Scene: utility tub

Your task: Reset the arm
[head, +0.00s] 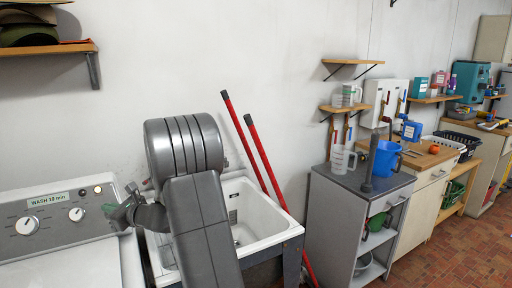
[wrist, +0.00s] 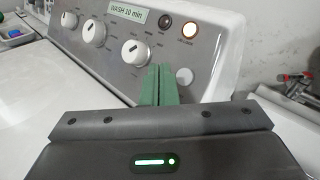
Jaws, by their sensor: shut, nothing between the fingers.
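My gripper (head: 107,209) is at the left in the head view, at the end of my grey arm, which is raised in front of the utility tub. In the wrist view its two green fingers (wrist: 156,84) are pressed together with nothing between them. The fingertips are in front of the washer's control panel (wrist: 110,38), near a white knob (wrist: 135,52). I cannot tell whether they touch it. The white utility tub (head: 262,212) stands right of the washer, partly hidden by my arm.
The washer (head: 62,262) has a lit lamp on its panel. Two red poles (head: 262,150) lean at the tub. A grey cabinet (head: 330,215) right of it bears a blue jug (head: 386,158) and other items. A wall shelf (head: 45,49) hangs upper left. Floor (head: 455,255) is clear at lower right.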

